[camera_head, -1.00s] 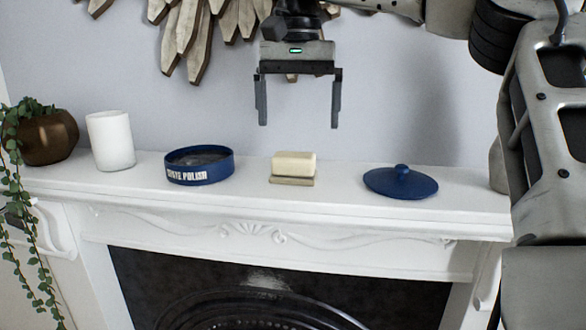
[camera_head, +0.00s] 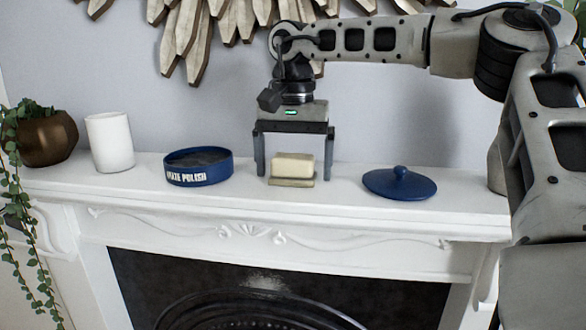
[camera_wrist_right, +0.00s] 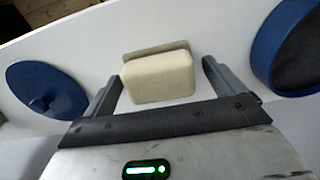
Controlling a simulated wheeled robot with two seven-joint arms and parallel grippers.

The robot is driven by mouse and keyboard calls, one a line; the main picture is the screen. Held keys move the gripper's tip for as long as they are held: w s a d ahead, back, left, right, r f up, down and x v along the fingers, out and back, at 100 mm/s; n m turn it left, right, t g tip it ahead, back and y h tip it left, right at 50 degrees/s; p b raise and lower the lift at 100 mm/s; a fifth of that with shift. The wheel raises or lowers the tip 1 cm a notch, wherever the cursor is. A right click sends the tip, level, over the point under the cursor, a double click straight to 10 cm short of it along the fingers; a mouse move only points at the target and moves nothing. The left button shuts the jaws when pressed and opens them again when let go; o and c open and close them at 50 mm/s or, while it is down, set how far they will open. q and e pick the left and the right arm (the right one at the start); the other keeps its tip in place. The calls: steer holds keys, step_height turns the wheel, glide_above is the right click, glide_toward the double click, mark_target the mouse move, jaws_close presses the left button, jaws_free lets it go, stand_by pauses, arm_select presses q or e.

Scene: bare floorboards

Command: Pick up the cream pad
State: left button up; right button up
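The cream pad (camera_head: 294,166) is a small block on a thin tan base (camera_head: 291,182) on the white mantel shelf. In the right wrist view the pad (camera_wrist_right: 158,77) lies between the fingers, with the tan base (camera_wrist_right: 155,50) along its far side. My right gripper (camera_head: 294,172) is open, one finger on each side of the pad. Gaps show between the fingers and the pad in the right wrist view (camera_wrist_right: 160,88). My left gripper is in neither view.
A blue polish tin (camera_head: 199,168) stands left of the pad, and a blue lid (camera_head: 400,184) lies to the right. A white cup (camera_head: 110,142) and a bronze plant pot (camera_head: 47,138) stand farther left. The mantel's front edge (camera_head: 260,213) is close.

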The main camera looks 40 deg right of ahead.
steer(key=c, duration=0.9)
steer(key=shift+r, duration=0.15)
steer(key=shift+r, duration=0.55)
steer(key=s+a+r+b, duration=0.1)
steer(key=s+a+r, duration=0.2)
steer(key=r, duration=0.1)
steer(key=s+a+r, duration=0.3)
steer(key=s+a+r+b, duration=0.1)
steer(key=s+a+r, duration=0.2)
steer(key=s+r, duration=0.1)
steer(key=shift+s+a+r+b, duration=0.1)
steer(key=shift+a+r+b, duration=0.25)
